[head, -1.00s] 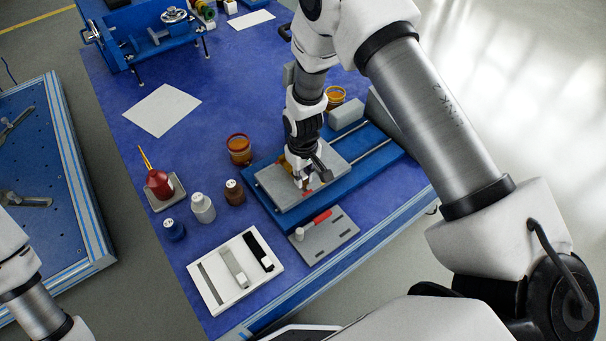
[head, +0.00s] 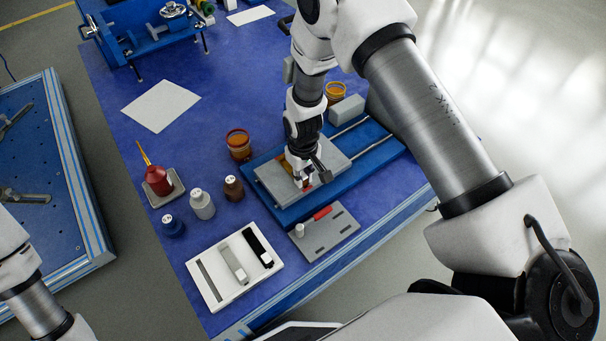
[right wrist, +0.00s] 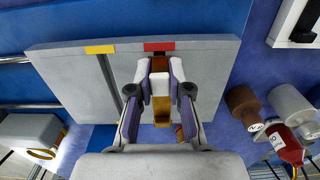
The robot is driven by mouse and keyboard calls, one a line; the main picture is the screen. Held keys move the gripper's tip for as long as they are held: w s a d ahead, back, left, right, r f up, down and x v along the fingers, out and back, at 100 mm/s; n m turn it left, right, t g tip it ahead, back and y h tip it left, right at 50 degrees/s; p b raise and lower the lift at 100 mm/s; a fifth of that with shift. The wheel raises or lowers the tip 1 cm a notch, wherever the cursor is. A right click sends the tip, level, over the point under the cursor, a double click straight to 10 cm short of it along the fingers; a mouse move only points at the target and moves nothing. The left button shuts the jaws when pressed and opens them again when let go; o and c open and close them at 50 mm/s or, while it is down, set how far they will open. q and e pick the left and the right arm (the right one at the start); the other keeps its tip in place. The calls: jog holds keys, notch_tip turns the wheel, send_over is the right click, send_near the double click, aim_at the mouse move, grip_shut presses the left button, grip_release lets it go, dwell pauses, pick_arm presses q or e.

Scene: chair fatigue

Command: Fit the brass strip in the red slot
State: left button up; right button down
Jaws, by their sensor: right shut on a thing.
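The grey block (head: 332,158) lies on the blue base, under my right gripper (head: 302,178). A red mark (head: 307,188) shows at the block's near edge. In the right wrist view the red mark (right wrist: 160,46) sits just beyond my fingertips (right wrist: 160,68), and a yellow mark (right wrist: 100,49) with a dark slot is to its left. My right gripper is shut on the brass strip (right wrist: 162,112), which has a pale block on it. The fingers hide the red slot, so I cannot tell whether the strip is in it. My left gripper is out of view.
A white tray (head: 208,289) with grey and black strips stands in front. A grey plate (head: 335,236) with a red piece and white post lies beside the base. Small bottles (head: 202,205), a red bottle (head: 158,180) and an amber jar (head: 238,146) stand left. Rails run right.

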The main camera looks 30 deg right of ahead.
jog(key=c, duration=1)
grip_release()
notch_tip(320, 180, up, 12)
jog(key=shift+f, duration=0.1)
